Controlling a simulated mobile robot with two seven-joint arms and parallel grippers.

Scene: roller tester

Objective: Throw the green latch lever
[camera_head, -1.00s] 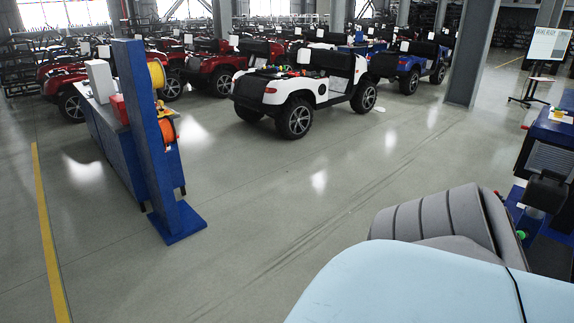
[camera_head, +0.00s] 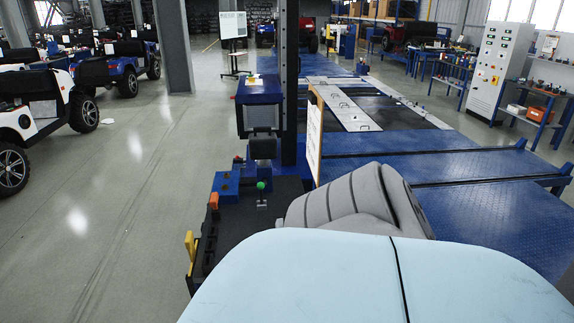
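A lever with a round green knob (camera_head: 261,186) stands up from a dark fixture (camera_head: 240,222) left of centre, partly hidden low down by my own body. The knob is small, and the lever's exact tilt is hard to tell. Neither of my grippers is in view, so I cannot see whether they are open or shut.
An orange block (camera_head: 214,201) and a yellow part (camera_head: 190,245) sit on the fixture's left side. A blue cabinet (camera_head: 259,90) and a dark post (camera_head: 289,80) stand behind. Blue roller-tester plates (camera_head: 480,205) spread right. The floor (camera_head: 130,190) to the left is clear.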

